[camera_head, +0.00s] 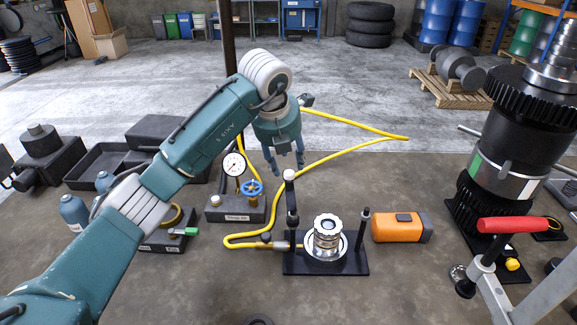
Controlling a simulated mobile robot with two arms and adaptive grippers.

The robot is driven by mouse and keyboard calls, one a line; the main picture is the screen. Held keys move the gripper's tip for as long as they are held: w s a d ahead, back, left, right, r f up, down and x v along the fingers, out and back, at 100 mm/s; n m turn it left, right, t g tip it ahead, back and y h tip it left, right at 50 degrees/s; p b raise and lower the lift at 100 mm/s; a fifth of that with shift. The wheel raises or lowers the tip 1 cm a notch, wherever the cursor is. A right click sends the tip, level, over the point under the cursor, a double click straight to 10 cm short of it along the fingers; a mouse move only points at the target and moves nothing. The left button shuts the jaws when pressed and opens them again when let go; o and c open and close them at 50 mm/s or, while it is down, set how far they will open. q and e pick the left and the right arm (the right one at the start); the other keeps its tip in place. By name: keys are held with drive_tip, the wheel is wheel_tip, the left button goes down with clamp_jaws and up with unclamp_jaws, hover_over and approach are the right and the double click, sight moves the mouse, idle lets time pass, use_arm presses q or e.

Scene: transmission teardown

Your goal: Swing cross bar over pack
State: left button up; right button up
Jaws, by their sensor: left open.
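The pack (326,236) is a short stack of silver rings and discs, upright in a round seat on a black base plate (350,265). A dark post (364,230) stands to its right. At its left, a taller dark upright piece (291,202) with a pale top looks like the cross bar on its post; I cannot tell the two apart. No bar lies across the top of the pack. My left gripper (286,168) points down, open and empty, just behind and left of the upright piece's top. Contact cannot be judged. My right gripper is not in view.
A yellow hose (345,155) loops behind the fixture. A pressure gauge (234,165) and blue valve (252,189) stand left. An orange case (402,227) lies right. A tall gear stack (510,150) and red-handled tool (513,225) stand far right.

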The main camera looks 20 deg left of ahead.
sight(289, 172)
use_arm(q)
drive_tip(key=shift+p+x, duration=0.7)
drive_tip(key=shift+x, duration=1.9)
clamp_jaws()
